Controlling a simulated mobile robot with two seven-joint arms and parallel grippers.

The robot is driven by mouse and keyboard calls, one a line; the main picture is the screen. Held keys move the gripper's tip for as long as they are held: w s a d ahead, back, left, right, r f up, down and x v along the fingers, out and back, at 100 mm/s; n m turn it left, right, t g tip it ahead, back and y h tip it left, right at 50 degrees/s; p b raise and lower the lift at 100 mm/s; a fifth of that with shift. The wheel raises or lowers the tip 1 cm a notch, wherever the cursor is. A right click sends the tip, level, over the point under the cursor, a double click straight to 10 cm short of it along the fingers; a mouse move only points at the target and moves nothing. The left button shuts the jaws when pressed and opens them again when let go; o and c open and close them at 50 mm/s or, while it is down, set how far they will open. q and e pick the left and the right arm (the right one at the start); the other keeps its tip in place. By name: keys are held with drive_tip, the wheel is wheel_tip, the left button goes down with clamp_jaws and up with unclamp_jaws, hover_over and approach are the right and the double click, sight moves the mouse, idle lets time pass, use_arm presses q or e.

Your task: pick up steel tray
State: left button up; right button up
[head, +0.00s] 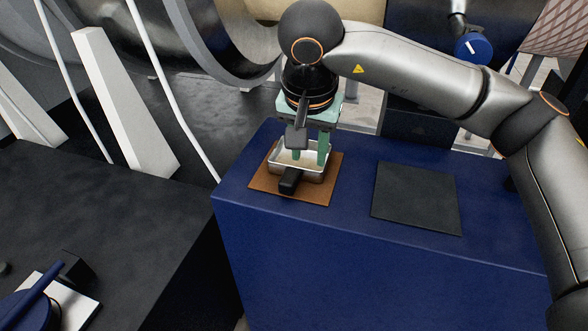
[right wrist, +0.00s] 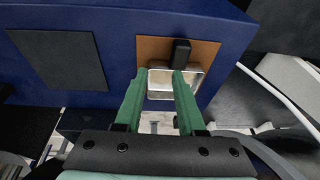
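The steel tray (head: 273,163) is a small shallow metal pan with a black handle (head: 289,181) on its near side. It sits on a brown mat (head: 325,190) on the blue cabinet. My right gripper (head: 310,160) points down at the tray, its two green fingers apart. In the right wrist view the tray (right wrist: 192,87) shows between and beside the fingertips (right wrist: 159,73), with the handle (right wrist: 181,52) beyond them. One fingertip overlaps the tray, the other is at its left edge. I cannot tell whether they touch it. My left gripper is not in view.
A dark square mat (head: 416,197) lies bare on the blue cabinet top (head: 355,220), right of the tray. A dark table (head: 110,215) stands at the left. A large grey drum with white bars is behind. A blue knob (head: 473,48) is at the back right.

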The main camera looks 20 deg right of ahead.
drive_tip(key=shift+h, duration=0.6)
drive_tip(key=w+d+f, duration=0.1)
drive_tip(key=d+f, duration=0.1)
drive_tip(key=w+d+f, duration=0.2)
drive_tip(key=shift+b, duration=0.35)
drive_tip(key=shift+t, duration=0.3)
drive_tip(key=shift+x, duration=3.1)
drive_tip(key=shift+w, duration=0.2)
clamp_jaws()
drive_tip(key=shift+r, duration=0.1)
